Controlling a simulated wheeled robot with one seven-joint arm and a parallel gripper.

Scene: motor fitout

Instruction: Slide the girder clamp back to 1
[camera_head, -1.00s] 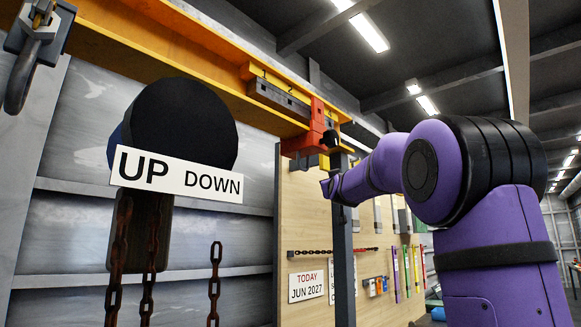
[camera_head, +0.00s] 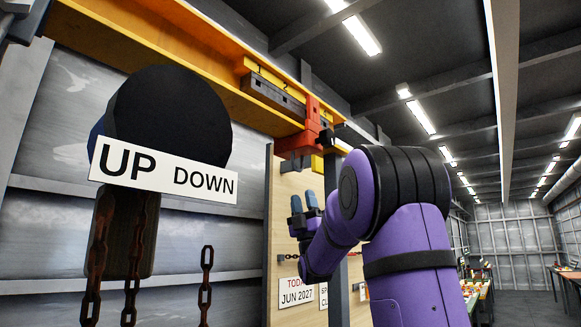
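The red girder clamp (camera_head: 305,128) sits on the yellow girder (camera_head: 205,50), at the right end of a dark notched strip (camera_head: 274,96). Small marks 1 and 2 show above the strip's left part, and the clamp stands right of both. A yellow block shows under the clamp. My gripper (camera_head: 304,202) is below the clamp and apart from it, with its fingers pointing up. Two blue-grey fingertips show with a narrow gap and nothing between them.
A black round hoist body with an UP DOWN sign (camera_head: 165,176) and hanging rusty chains (camera_head: 206,275) fills the left. A wooden board (camera_head: 288,225) and a dark post stand behind my gripper. The aisle at right looks open, with benches along it.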

